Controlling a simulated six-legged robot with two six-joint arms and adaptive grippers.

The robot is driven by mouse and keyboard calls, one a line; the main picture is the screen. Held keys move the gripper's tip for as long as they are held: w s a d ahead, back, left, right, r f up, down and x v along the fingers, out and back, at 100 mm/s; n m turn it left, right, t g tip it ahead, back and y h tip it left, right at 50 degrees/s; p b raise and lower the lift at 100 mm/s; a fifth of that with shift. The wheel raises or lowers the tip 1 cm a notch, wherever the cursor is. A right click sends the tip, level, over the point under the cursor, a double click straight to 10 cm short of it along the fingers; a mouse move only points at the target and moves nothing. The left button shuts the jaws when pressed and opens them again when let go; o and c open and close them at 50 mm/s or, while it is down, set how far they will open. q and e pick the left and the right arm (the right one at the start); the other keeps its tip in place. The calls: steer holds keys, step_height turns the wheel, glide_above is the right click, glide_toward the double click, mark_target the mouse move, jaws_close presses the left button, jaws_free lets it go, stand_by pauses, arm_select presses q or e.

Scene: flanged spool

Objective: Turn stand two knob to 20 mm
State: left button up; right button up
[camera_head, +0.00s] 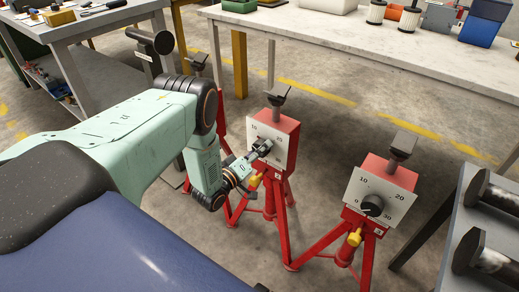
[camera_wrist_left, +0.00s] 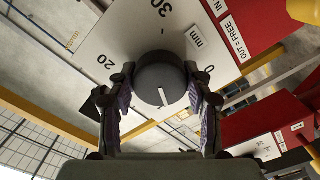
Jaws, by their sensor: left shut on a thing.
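The middle red stand (camera_head: 289,132) has a white dial plate (camera_head: 253,128) facing me. My left gripper (camera_head: 260,150) is at this plate in the head view. In the left wrist view its two fingers (camera_wrist_left: 160,100) are shut on the dark round knob (camera_wrist_left: 152,76), one on each side. The white dial plate (camera_wrist_left: 128,40) shows 30 at the top, 20 at the left and 0 at the right. The knob's white mark points down in that picture, between the 0 side and the hidden bottom. The 10 and the stand's number cannot be read. My right gripper is out of view.
Another red stand (camera_head: 377,172) with a 0 to 30 dial stands to the right, its knob (camera_head: 372,205) free. Yellow handles hang below both dials. A dark grey bench (camera_head: 443,250) with black cylinders is at the right edge. A long pale table (camera_head: 330,35) is behind.

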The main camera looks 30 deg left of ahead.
arm_select(q)
steer(key=m+p, duration=0.1)
steer(key=m, duration=0.4)
steer(key=shift+a+m, duration=0.1)
steer(key=shift+m, duration=0.2)
steer(key=m+p, duration=0.1)
steer(key=m, duration=0.4)
steer(key=m+p, duration=0.1)
steer(key=m, duration=0.4)
steer(key=shift+m, duration=0.4)
steer(key=m+p, duration=0.1)
steer(key=m, duration=0.4)
steer(key=shift+m, duration=0.3)
steer(key=o, duration=1.1)
steer(key=shift+o, duration=0.3)
